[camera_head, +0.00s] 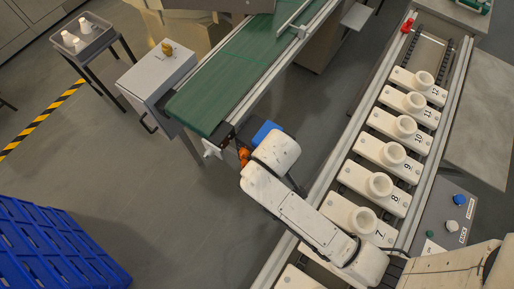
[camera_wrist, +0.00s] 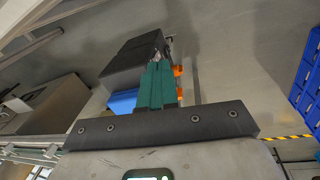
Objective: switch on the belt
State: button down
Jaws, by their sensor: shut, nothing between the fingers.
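The green conveyor belt (camera_head: 232,78) runs from the top centre down to its near end, left of my arm. A grey box (camera_head: 158,72) beside it carries a yellow-orange knob (camera_head: 167,48). A sloped panel (camera_head: 440,222) at the lower right carries a blue knob (camera_head: 459,199), a white knob (camera_head: 452,226) and a small green button (camera_head: 430,234). My gripper (camera_wrist: 160,68) shows in the wrist view with green fingers together and empty.
Numbered white carriers with round cups (camera_head: 379,185) line a track on the right. A dark box (camera_wrist: 132,62) lies beyond the fingers in the wrist view. Blue crates (camera_head: 60,245) stand at the lower left. A small table (camera_head: 84,46) holds white cups. Open floor lies left of centre.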

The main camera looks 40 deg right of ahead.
jog(key=w+a+f+n+h+b, duration=0.1)
jog(key=w+a+f+n, duration=0.1)
jog(key=w+a+f, duration=0.2)
jog(key=w+a, duration=0.2)
jog(key=a, duration=0.1)
jog(key=shift+a+t+h+b, duration=0.2)
jog(key=shift+t+h+b, duration=0.1)
jog(key=shift+h+b, duration=0.1)
jog(key=shift+w, duration=0.1)
jog(key=w+d+f, duration=0.2)
jog(key=d+f, duration=0.5)
jog(key=f, duration=0.3)
jog(key=shift+w, duration=0.1)
